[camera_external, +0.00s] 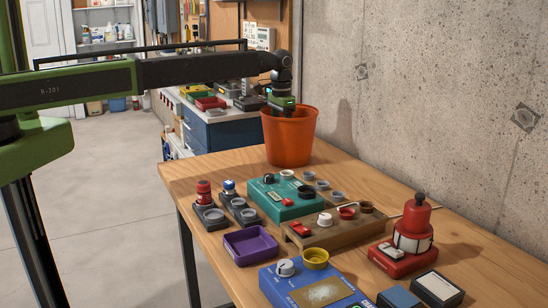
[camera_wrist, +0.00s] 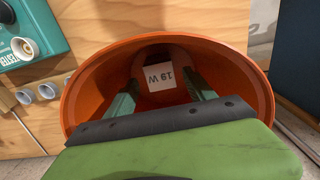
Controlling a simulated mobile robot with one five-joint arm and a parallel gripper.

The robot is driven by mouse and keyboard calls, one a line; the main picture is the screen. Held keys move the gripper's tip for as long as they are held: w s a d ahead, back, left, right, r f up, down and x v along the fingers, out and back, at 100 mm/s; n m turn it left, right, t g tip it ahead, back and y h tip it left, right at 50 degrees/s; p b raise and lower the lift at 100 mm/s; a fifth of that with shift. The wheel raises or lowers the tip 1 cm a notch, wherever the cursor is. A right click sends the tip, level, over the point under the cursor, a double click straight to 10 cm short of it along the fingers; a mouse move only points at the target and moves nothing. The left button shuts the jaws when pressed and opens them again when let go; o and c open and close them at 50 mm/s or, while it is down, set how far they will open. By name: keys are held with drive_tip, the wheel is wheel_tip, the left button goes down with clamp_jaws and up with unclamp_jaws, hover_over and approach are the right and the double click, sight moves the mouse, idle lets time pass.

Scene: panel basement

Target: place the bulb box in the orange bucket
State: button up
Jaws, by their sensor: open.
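The orange bucket (camera_external: 289,140) stands upright at the far end of the wooden table, and its rim and inside fill much of the wrist view (camera_wrist: 84,92). The bulb box (camera_wrist: 160,77), with a white face marked "19 W", shows inside the bucket, between and beyond my fingers. The bucket wall hides it in the external view. My gripper (camera_external: 282,106) is over the bucket's mouth, its fingertips hidden behind the rim. In the wrist view my gripper (camera_wrist: 163,84) has its two green fingers spread apart, with a gap to the box.
A teal control box (camera_external: 285,199), a wooden block with knobs (camera_external: 340,228), a purple tray (camera_external: 250,245), a blue panel (camera_external: 315,290) and a red beacon (camera_external: 411,240) crowd the table nearer the camera. A concrete wall (camera_external: 430,90) runs along the right.

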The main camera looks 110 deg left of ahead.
wheel_tip(320, 180, up, 6)
drive_tip(key=p, duration=0.3)
drive_tip(key=shift+f+p, duration=0.25)
drive_tip(key=shift+p, duration=0.1)
drive_tip(key=shift+f, duration=0.15)
drive_tip(key=w+a+r+m+t+y+p, duration=0.15)
drive_tip(key=w+r+m+y+p, duration=0.25)
drive_tip(key=r+y, duration=0.4)
drive_tip(key=w+d+f+m+h+b, duration=0.1)
drive_tip(key=w+d+f+b, duration=0.15)
drive_tip(key=d, duration=0.85)
drive_tip(key=w+d+f+m+h+b, duration=0.1)
drive_tip(key=w+d+f+h+b, duration=0.15)
drive_tip(key=d, duration=0.95)
drive_tip(key=s+d+f+m+h+b, duration=0.1)
drive_tip(key=s+d+f, duration=0.2)
drive_tip(key=d, duration=1.1)
drive_tip(key=s+d+f+m+g+h+b, duration=0.1)
drive_tip(key=s+d, duration=0.5)
drive_tip(key=d, duration=0.8)
drive_tip(key=s+d+f+m+h+b, duration=0.1)
drive_tip(key=s+d+f+h+b, duration=0.1)
drive_tip(key=d, duration=1.1)
wheel_tip(320, 180, down, 3)
drive_tip(key=shift+s+d+f+b, duration=0.1)
drive_tip(key=shift+s+d+b, duration=0.45)
drive_tip(key=shift+s, duration=0.7)
